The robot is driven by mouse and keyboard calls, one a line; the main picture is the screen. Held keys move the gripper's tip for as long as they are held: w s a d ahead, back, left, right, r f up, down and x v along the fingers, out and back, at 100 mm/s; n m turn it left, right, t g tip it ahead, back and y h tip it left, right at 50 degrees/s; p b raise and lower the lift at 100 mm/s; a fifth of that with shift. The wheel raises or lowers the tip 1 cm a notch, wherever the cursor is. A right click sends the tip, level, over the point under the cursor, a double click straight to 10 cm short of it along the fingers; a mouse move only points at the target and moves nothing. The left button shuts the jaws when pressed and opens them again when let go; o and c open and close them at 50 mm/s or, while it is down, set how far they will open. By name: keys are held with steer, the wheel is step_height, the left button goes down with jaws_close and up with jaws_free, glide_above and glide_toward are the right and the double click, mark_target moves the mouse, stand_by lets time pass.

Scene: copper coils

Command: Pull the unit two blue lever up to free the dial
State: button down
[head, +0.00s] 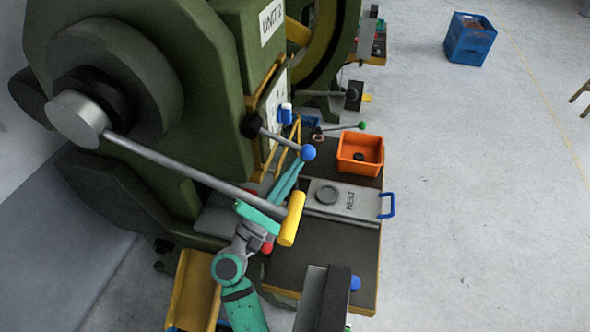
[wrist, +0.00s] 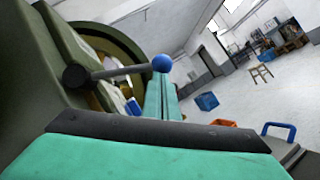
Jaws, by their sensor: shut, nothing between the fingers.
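The blue lever is a grey rod with a blue ball knob (head: 308,152), sticking out from a dark hub on the green machine labelled UNIT 2 (head: 270,20). In the head view it slopes down to the right. My gripper (head: 299,164) has teal fingers closed together, with the tips right under the ball. In the wrist view the ball (wrist: 162,63) sits just above the fingertips (wrist: 162,80); I cannot tell whether they touch. Nothing shows between the fingers. I cannot pick out the dial for certain.
A long steel bar with a yellow grip (head: 291,219) crosses over my arm. A plate marked NEST (head: 350,200) with a blue handle (head: 388,205) lies on the bench. An orange bin (head: 360,155) and a green-knobbed lever (head: 362,125) are behind it. Open floor lies to the right.

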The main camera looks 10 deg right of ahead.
steer(key=shift+d, duration=0.1)
steer(key=w+a+f+v, duration=0.1)
steer(key=w+v, duration=0.1)
steer(key=v, duration=1.1)
steer(key=shift+w+f, duration=0.2)
steer(key=shift+f, duration=0.05)
steer(key=shift+s, duration=0.1)
